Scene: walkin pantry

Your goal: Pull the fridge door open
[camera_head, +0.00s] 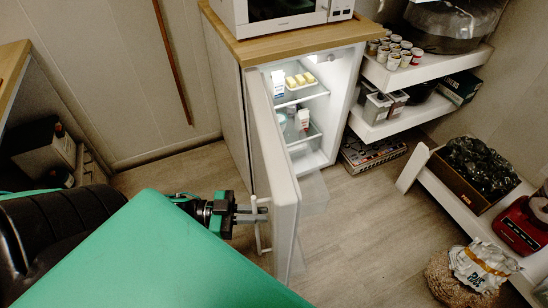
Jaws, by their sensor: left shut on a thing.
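The small white fridge (334,95) stands under a wooden top, its lit inside facing me with cartons and yellow items on its shelves. Its door (286,205) stands wide open, swung out toward me, seen nearly edge-on. A thin white bar handle (258,236) is on the door's outer side. My left gripper (257,211) is at the door's outer side, shut on the handle. My green and black arm parts cover the lower left. My right gripper is not in view.
A microwave (285,14) sits on the wooden top. White shelves (392,122) with jars and tubs stand right of the fridge. A box of dark items (474,172), a red appliance (522,222) and a sack (463,278) are at right. The floor (372,222) between is clear.

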